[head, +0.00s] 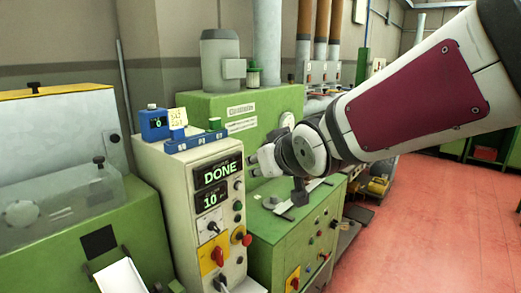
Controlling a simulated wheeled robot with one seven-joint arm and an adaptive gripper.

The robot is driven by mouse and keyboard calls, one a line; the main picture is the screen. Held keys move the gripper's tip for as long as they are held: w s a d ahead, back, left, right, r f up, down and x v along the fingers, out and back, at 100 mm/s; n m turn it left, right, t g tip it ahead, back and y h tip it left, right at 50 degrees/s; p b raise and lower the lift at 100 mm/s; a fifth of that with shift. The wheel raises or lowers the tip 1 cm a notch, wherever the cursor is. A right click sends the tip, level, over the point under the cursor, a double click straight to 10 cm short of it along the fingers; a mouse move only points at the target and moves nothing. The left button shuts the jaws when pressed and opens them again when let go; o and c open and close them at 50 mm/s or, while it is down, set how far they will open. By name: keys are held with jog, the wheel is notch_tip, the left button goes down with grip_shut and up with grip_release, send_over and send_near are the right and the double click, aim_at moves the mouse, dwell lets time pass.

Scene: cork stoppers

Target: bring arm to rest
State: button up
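My arm (410,105), white with a dark red panel, reaches in from the upper right of the head view. Its dark round wrist hangs in front of the green machine (268,105). My gripper (258,161) is small and partly hidden behind the wrist, just right of the control box (197,210). I cannot tell whether it touches anything or whether its fingers are apart. The control box display (217,180) reads "DONE" and "10".
A green cabinet (290,240) stands below my wrist. A green machine with a clear cover (60,190) is at left. Open red floor (420,230) lies at right.

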jog(key=s+d+f+m+g+h, duration=0.2)
jog(key=s+d+m+h, duration=0.1)
jog(key=s+d, duration=0.9)
jog(key=s+d+f+m+g, duration=0.1)
jog(key=s+d+f+g, duration=0.1)
jog(key=s, duration=0.5)
jog(key=s+d+f+m+g+h, duration=0.1)
jog(key=s+d, duration=0.3)
jog(key=s, duration=0.4)
jog(key=shift+s+d+f+m+g, duration=0.15)
jog(key=shift+f+m+g, duration=0.15)
jog(key=shift+f+g, duration=0.3)
jog(key=shift+r, duration=0.1)
